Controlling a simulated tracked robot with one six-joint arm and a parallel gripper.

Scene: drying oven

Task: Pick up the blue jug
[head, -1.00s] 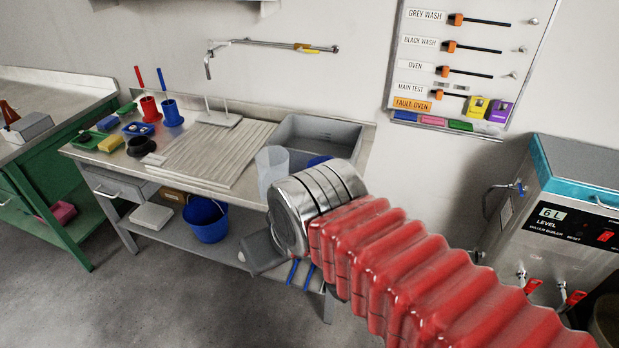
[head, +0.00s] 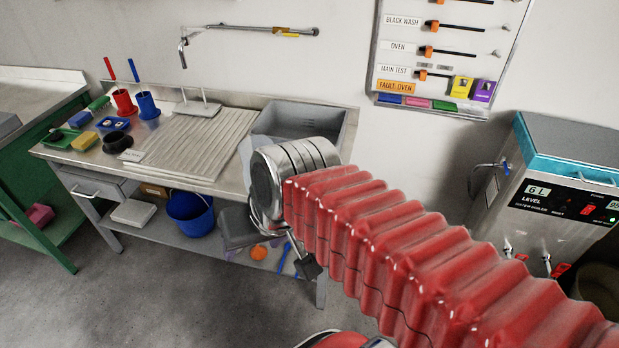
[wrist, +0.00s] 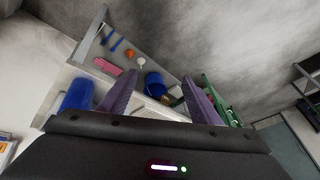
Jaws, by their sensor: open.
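A blue vessel, seemingly the blue jug (wrist: 77,95), shows at the left of the wrist view, just left of my left finger. Its lower part is cut off by my gripper body, and I cannot tell how far it is from the finger. In the head view my arm hides it. My gripper (wrist: 160,77) is open, with two purple fingers apart and nothing held between them. In the head view my gripper is mostly hidden behind my wrist and red sleeve.
A clear container (head: 245,158) stands by the grey sink (head: 285,122), partly behind my wrist. A blue bucket (head: 190,213) sits on the lower shelf. Left on the bench are a ribbed drainboard (head: 190,145), a black bowl (head: 117,142) and red and blue holders. A water boiler (head: 550,190) stands right.

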